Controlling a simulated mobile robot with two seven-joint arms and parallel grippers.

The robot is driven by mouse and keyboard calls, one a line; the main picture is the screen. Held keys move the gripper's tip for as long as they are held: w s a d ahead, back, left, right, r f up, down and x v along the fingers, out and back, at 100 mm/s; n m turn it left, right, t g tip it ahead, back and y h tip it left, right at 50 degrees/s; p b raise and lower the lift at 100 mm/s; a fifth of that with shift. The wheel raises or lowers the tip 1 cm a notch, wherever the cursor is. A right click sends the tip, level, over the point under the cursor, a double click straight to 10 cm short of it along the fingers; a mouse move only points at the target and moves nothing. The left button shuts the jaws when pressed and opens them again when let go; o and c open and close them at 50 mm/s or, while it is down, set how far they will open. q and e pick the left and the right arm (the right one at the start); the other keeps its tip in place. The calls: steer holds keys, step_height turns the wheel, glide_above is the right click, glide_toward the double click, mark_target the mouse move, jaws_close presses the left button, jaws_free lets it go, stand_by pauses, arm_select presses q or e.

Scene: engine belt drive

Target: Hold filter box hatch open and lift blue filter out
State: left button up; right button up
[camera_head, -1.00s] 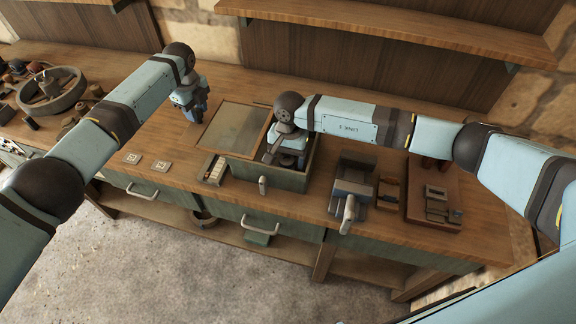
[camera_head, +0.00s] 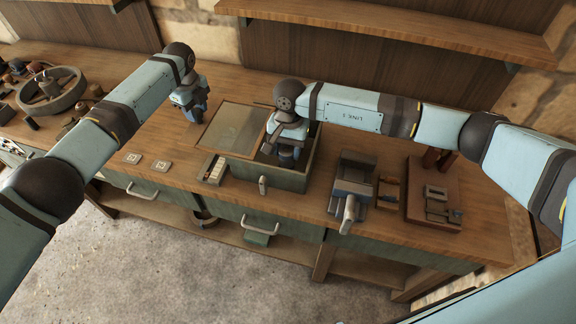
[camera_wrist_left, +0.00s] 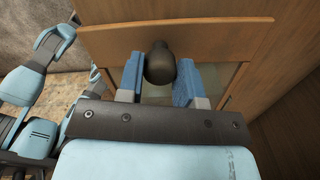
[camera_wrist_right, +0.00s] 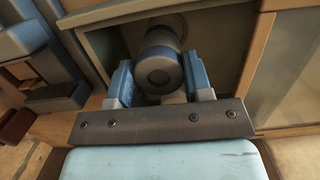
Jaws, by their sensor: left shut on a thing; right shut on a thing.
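The filter box (camera_head: 262,177) is an open-topped green box on the bench. Its hatch (camera_head: 233,128), a clear panel in a wooden frame, is swung open to the left. My left gripper (camera_head: 191,113) is at the hatch's left edge; its fingers are shut on a dark round knob (camera_wrist_left: 160,64) on the hatch. My right gripper (camera_head: 284,155) is over the box opening.
A small tray with pale blocks (camera_head: 213,168) stands left of the box. A grey vise-like device (camera_head: 352,187) and a brown board with metal parts (camera_head: 436,200) stand to its right. A large wheel (camera_head: 52,92) lies far left.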

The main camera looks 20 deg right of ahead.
mark_target(287, 148)
arm_select(q)
steer(key=shift+w+r, duration=0.1)
arm_select(e)
step_height(287, 148, up, 9)
steer(key=shift+f, duration=0.1)
stand_by(0.3)
